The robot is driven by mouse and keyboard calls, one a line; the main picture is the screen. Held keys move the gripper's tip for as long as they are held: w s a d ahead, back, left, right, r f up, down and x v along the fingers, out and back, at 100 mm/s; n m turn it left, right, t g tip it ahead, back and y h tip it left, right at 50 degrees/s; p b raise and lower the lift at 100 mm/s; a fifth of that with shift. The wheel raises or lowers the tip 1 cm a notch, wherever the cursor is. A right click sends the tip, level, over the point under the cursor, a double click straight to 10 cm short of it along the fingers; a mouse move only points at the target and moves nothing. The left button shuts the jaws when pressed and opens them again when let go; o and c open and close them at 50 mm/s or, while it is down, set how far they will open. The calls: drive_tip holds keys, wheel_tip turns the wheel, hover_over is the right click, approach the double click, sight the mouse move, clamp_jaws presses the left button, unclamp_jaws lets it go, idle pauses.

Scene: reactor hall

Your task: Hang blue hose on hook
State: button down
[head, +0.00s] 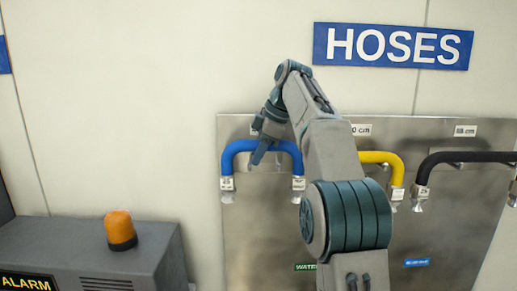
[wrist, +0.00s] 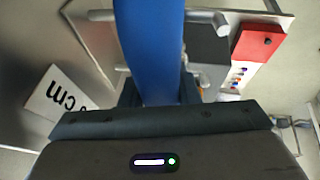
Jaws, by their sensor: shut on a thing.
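The blue hose (head: 236,152) is an arch with metal end fittings hanging down, in front of the steel panel at the left in the head view. My gripper (head: 264,148) is shut on it near the top of the arch. In the wrist view the blue hose (wrist: 148,45) runs up the picture from between the fingers of my gripper (wrist: 158,92). A grey metal rod (wrist: 207,18), perhaps the hook, shows beside the hose at the top of the wrist view. In the head view my gripper and arm cover the panel behind the hose, and I cannot tell whether hose and hook touch.
The steel panel (head: 245,250) also holds a yellow hose (head: 385,158) and a black hose (head: 465,157) to the right, under length labels. A blue HOSES sign (head: 393,46) is above. A grey alarm box (head: 155,262) with an orange beacon (head: 120,230) stands at lower left.

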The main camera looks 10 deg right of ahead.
drive_tip(key=shift+w+r, duration=0.1)
drive_tip(key=shift+w, duration=0.25)
drive_tip(key=shift+d+f+b, duration=0.1)
drive_tip(key=shift+f+b, duration=0.9)
drive_tip(key=shift+f, duration=0.5)
drive_tip(key=shift+w, duration=0.1)
drive_tip(key=c, duration=1)
unclamp_jaws()
drive_tip(key=shift+f, duration=0.1)
